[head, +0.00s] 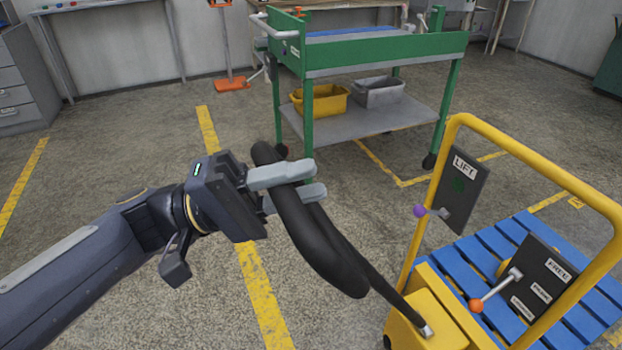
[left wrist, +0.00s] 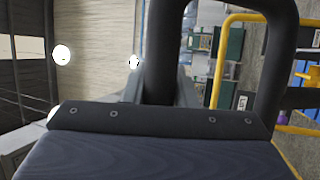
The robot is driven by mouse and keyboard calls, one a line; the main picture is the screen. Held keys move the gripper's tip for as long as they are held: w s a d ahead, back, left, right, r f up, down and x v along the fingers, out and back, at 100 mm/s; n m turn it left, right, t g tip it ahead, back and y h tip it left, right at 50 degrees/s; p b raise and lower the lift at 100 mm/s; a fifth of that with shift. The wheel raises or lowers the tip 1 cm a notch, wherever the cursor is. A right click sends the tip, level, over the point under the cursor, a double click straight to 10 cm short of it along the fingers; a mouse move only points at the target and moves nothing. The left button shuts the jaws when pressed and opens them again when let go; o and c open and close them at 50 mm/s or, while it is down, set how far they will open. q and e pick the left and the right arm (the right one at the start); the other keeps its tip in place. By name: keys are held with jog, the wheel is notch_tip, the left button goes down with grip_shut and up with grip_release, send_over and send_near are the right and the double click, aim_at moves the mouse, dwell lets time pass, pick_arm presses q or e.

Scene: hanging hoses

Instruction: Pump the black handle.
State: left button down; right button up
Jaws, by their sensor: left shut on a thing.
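The black handle (head: 322,245) is a thick black loop on a thin black bar that runs down to the yellow base of a pallet truck (head: 418,322). In the head view it leans up and to the left, away from the truck. My left gripper (head: 302,180) is shut on the upper part of the loop, with one grey finger on each side. In the left wrist view the black handle (left wrist: 160,50) rises close in front of the gripper, and the fingertips are mostly hidden. My right gripper is not in view.
The truck has a yellow tube frame (head: 540,155), a LIFT panel (head: 462,190) with a purple-knobbed lever, and a second panel with an orange-knobbed lever (head: 476,305). A blue pallet (head: 530,240) is behind. A green cart (head: 390,55) stands at the back. Floor near the handle is clear.

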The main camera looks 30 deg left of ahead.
pick_arm(q)
jog(key=c, duration=1.2)
grip_release()
jog(key=shift+o, duration=0.2)
jog(key=v, duration=0.8)
jog(key=shift+d, duration=0.1)
